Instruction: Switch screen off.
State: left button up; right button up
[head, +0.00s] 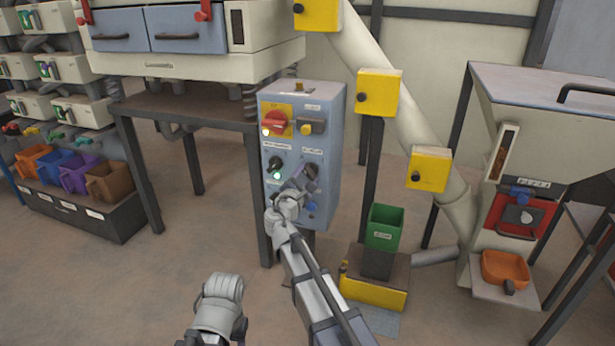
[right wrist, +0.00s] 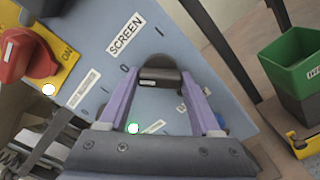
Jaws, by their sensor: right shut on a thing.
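The blue-grey control box (head: 325,130) stands in the middle of the head view. The label reading SCREEN (right wrist: 126,34) is on its face. Below that label is a dark switch handle (right wrist: 160,80) with a small pale mark on its end. The purple fingers of my right gripper close on this handle from both sides. In the head view my right gripper (head: 300,183) is at the box face and covers part of it. A lit green lamp (head: 277,175) shows left of the gripper. Only grey parts of my left arm show; its gripper fingers do not.
A red rotary switch (head: 274,122) on a yellow plate sits higher on the box, with a lit white lamp (right wrist: 48,90) beside it. A green bin (head: 385,228) stands to the right on a yellow-edged base. A table (head: 185,104) stands left. Open floor lies in front.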

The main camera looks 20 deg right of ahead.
dwell(0.4)
jog(key=o, duration=1.4)
jog(key=shift+s+a, duration=0.1)
jog(key=v, duration=0.7)
jog(key=shift+s+a, duration=0.2)
jog(key=shift+s, duration=0.05)
